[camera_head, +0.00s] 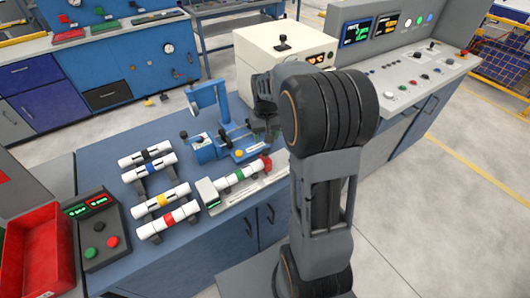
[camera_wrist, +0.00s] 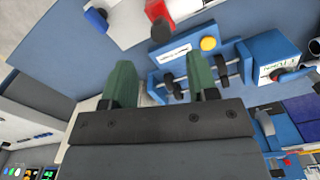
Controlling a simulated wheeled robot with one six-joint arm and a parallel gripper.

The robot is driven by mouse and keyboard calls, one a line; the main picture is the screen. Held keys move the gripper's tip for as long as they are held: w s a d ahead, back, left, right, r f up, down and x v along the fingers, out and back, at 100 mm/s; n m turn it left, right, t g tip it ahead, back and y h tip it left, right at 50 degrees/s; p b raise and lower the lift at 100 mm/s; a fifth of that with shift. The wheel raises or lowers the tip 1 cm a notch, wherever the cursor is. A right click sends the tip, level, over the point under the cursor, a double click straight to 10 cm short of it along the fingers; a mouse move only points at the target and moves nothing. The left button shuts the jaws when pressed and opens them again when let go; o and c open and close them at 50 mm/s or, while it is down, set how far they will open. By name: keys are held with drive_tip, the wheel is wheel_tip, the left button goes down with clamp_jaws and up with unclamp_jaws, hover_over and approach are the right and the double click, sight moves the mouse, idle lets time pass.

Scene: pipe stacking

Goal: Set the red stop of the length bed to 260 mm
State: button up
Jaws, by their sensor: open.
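The length bed (camera_head: 250,190) lies along the front right of the blue bench, with a white pipe with a green band (camera_head: 236,180) on it. Its red stop (camera_head: 267,164) is at the far right end of the pipe. In the wrist view the red stop (camera_wrist: 156,11) shows at the top edge, above a dark block. My gripper (camera_wrist: 160,68) is open, with its two green fingers apart and no object visibly held. The stop lies beyond the fingertips in that view, apart from them. In the head view my arm hides the bed's right end. I cannot read the scale.
A blue fixture with a yellow button (camera_head: 239,153) stands behind the bed; the button also shows in the wrist view (camera_wrist: 208,43). Several banded pipes (camera_head: 160,200) lie on supports at left. A white box (camera_head: 285,52) stands behind. A button panel (camera_head: 97,230) and red bin (camera_head: 40,255) are front left.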

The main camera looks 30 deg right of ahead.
sight(266, 151)
wheel_tip(266, 151, down, 8)
drive_tip(key=shift+f, duration=0.25)
drive_tip(key=shift+c, duration=0.3)
clamp_jaws()
idle(0.3)
